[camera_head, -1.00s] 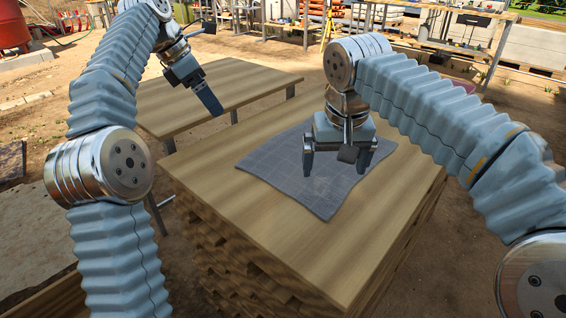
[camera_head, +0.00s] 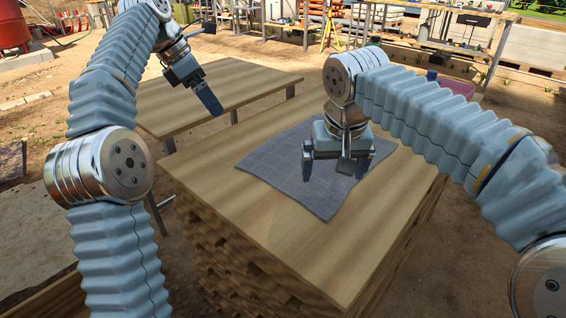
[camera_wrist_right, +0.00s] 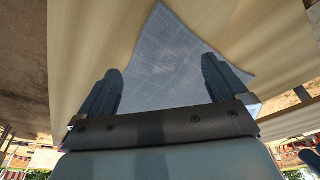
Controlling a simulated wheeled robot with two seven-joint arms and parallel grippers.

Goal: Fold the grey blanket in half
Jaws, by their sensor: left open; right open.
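The grey blanket (camera_head: 318,200) lies flat on the near wooden stack top, with its near corner toward the front. It also shows in the right wrist view (camera_wrist_right: 170,60) between and beyond the fingers. My right gripper (camera_head: 333,175) is open with its fingers pointing down over the blanket, and its jaws look empty. Part of the blanket is hidden behind it. I cannot tell whether the fingertips touch the cloth. My left gripper (camera_head: 212,103) is over the farther wooden table, away from the blanket. Its jaws are seen edge-on.
The stack's bare wooden top (camera_head: 330,265) surrounds the blanket. A second wooden table (camera_head: 245,85) stands at the back left, with a gap between the two. Racks and pipes (camera_head: 317,12) stand in the far background.

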